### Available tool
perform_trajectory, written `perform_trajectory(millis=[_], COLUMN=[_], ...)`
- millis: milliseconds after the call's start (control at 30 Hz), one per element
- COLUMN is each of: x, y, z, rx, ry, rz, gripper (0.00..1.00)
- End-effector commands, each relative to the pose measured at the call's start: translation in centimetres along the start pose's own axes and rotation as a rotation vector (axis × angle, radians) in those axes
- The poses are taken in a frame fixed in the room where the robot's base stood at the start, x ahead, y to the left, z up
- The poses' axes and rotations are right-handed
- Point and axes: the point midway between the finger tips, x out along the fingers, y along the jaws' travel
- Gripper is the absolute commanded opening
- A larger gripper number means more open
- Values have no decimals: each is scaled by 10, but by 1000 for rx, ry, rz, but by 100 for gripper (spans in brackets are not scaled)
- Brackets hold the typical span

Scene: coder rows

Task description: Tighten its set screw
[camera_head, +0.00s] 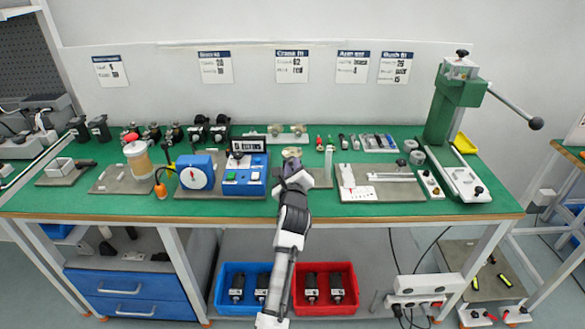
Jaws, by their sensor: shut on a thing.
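My gripper (293,166) is over the middle of the green bench, at a grey plate (322,178). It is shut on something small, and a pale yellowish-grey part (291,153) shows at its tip. I cannot make out what this part is. The set screw is too small to see or hidden by my gripper. Left of my gripper stands a blue box (257,188) with buttons and a dark display (247,145). A blue device with a white round dial (192,177) stands beside it.
A green lever press (441,117) stands at the right. Several black units (199,128) line the back left. A grey plate with a white fixture (348,178) lies right of my gripper. Below are a blue bin (230,309) and a red bin (324,309) holding black units.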

Motion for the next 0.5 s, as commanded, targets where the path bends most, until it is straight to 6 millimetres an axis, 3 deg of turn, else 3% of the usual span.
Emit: perform_trajectory(millis=[33, 200, 500], x=[0, 0, -2], y=[1, 1, 1], z=[-3, -2, -1], rx=[-2, -2, -2], ry=[5, 3, 1], rz=[4, 2, 1], gripper=[23, 41, 41])
